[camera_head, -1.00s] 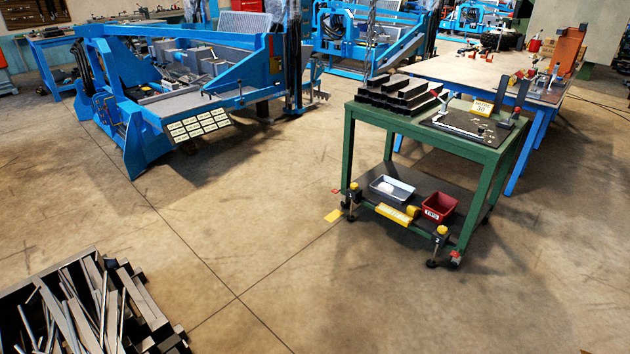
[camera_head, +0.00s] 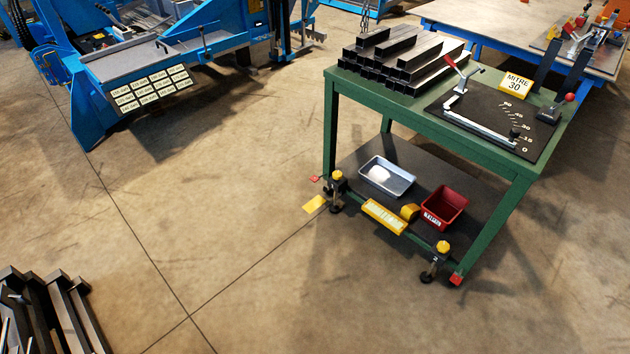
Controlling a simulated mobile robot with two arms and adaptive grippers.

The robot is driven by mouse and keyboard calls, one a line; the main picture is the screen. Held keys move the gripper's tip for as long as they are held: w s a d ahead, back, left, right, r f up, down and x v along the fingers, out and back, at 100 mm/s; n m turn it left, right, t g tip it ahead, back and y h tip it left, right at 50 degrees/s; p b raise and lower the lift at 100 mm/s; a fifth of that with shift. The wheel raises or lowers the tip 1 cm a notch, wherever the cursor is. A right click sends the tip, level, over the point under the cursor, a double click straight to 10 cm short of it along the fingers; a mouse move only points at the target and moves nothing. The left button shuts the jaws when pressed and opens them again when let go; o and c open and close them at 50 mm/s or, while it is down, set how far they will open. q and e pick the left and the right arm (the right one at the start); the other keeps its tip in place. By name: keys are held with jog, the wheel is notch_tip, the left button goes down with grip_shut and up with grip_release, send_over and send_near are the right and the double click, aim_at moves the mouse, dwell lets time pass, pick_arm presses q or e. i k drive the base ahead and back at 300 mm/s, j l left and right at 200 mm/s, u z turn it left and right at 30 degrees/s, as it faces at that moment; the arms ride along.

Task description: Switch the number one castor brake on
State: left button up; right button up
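A green trolley (camera_head: 505,222) stands on castors at the right of the head view. At its front left foot is a castor with a red pedal (camera_head: 316,179) beside a yellow-topped post (camera_head: 337,177). At its front right foot is another red pedal (camera_head: 457,279) beside a second yellow-topped post (camera_head: 442,248). I cannot read a number on either castor or tell whether a brake is on. A yellow floor mark (camera_head: 314,204) lies by the front left foot. Neither of my grippers is in view.
The trolley's top holds steel tubes (camera_head: 400,62) and a mitre jig (camera_head: 490,122). Its lower shelf holds a grey tray (camera_head: 387,178) and a red bin (camera_head: 443,206). A blue machine (camera_head: 150,60) stands upper left, metal stock (camera_head: 50,310) lower left. The floor between is clear.

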aim_at(314, 178)
jog(key=i+j+u, duration=0.1)
jog(key=i+u, duration=0.15)
jog(key=i, duration=2.05)
